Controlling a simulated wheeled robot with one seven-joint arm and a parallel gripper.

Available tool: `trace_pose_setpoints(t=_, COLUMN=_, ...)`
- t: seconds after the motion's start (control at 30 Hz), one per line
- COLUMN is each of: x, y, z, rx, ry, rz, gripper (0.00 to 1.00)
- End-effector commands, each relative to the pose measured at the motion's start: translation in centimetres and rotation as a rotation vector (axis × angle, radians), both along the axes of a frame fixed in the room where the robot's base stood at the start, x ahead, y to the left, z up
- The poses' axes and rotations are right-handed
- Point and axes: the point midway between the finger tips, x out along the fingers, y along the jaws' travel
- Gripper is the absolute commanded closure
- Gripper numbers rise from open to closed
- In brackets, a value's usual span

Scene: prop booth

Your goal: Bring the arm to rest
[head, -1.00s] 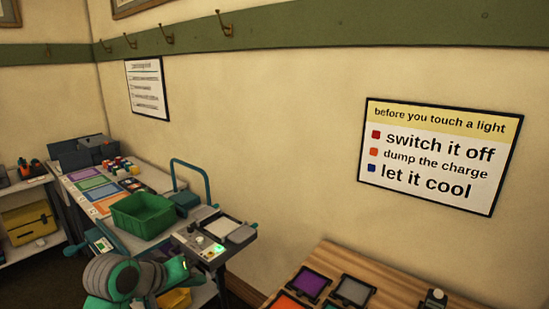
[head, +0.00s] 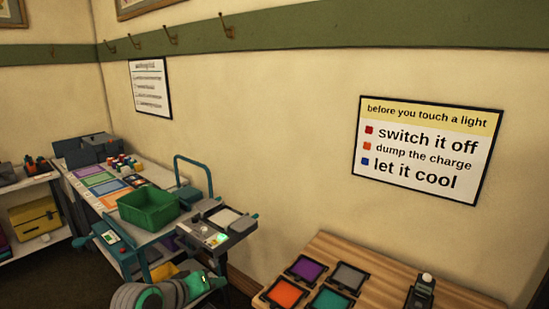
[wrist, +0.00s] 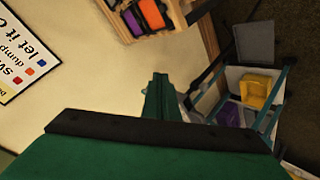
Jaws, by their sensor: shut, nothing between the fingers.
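My arm (head: 160,295) shows low in the head view, folded in at the bottom edge in front of the cart. My gripper (wrist: 160,97) shows in the wrist view as narrow green fingers held together, with nothing between them. Its fingertips are not clear in the head view. The gripper touches nothing that I can see.
A cart with a green bin (head: 148,209) and a blue handle stands against the wall. A wooden table (head: 380,275) with coloured square trays stands at the lower right. A yellow bin (wrist: 257,91) shows in the wrist view. A shelf (head: 30,182) is at left.

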Motion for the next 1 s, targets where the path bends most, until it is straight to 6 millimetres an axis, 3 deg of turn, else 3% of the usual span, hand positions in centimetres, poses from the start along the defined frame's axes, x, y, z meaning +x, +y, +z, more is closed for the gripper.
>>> trace_pose_setpoints(t=0.27, x=0.7, y=-6.0, z=-4.2, rx=-0.109, ry=-0.121, rz=0.032, gripper=1.0)
trace_pose_setpoints(t=0.53, x=-0.8, y=-11.1, z=-9.1, rx=-0.187, ry=-0.23, rz=0.121, gripper=1.0)
trace_pose_setpoints(t=0.77, x=-4.2, y=-14.2, z=-13.7, rx=-0.198, ry=-0.286, rz=0.214, gripper=1.0)
trace_pose_setpoints(t=1.0, x=-9.8, y=-16.6, z=-18.2, rx=-0.152, ry=-0.319, rz=0.303, gripper=1.0)
